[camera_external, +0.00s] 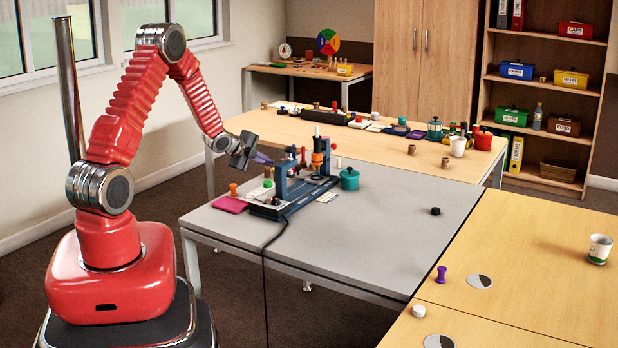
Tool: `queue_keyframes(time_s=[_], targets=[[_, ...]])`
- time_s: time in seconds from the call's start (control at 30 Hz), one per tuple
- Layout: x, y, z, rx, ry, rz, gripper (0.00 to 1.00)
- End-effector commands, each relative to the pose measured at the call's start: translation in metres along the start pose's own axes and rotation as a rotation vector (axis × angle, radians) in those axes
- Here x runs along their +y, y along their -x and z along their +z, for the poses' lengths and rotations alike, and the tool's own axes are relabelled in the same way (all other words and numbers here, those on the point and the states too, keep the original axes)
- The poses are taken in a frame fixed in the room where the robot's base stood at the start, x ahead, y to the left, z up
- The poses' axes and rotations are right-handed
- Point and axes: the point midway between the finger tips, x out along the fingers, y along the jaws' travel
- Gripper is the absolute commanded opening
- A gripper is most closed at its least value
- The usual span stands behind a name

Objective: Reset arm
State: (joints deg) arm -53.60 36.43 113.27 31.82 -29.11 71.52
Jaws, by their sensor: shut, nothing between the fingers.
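My red arm reaches up from its base at the left and bends down over the grey table (400,225). My gripper (240,160) is dark, shut and empty. It hangs above the left back part of the grey table, just left of a blue apparatus (283,180) with an orange part. The picture does not clearly show whether it touches the apparatus. The fingertips are small and hard to make out.
Near the apparatus are a magenta pad (230,204) and a green pot (349,179). A black cap (435,211) lies alone farther right. Wooden tables adjoin, with a purple peg (441,274) and a white cup (600,249). The grey table's right half is mostly clear.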

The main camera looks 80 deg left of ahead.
Motion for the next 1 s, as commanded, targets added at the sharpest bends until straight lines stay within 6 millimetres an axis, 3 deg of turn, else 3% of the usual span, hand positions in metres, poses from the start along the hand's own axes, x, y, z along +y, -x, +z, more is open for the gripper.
queue_keyframes(time_s=[0.67, 0.77, 1.0], targets=[[0.002, 0.0, 0.001, -0.002, 0.034, 0.007, 0.0], [0.013, 0.001, 0.005, -0.023, 0.107, 0.051, 0.0], [0.081, 0.02, 0.02, -0.155, 0.408, 0.263, 0.0]])
